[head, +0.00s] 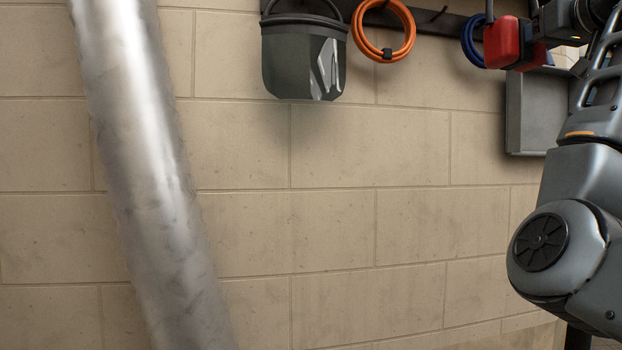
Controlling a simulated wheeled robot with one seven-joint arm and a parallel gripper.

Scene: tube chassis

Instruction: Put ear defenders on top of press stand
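Red ear defenders (502,42) show at the top right, with two red cups and a dark band running up out of the picture. The wrist end of my arm is close to their right, at the top edge. My gripper (536,10) is only partly in view beside the cups. Its fingertips are cut off or hidden, so I cannot tell whether it holds the ear defenders or whether they hang from the rail. The press stand is not recognisable in this view.
A dark wall rail (450,22) bears a grey-green bucket-like bag (303,62), an orange coil (411,38) and a blue coil (467,42). A grey open wall box (530,120) is behind my arm. A thick metal tube (150,170) slants down the left. The middle wall is bare.

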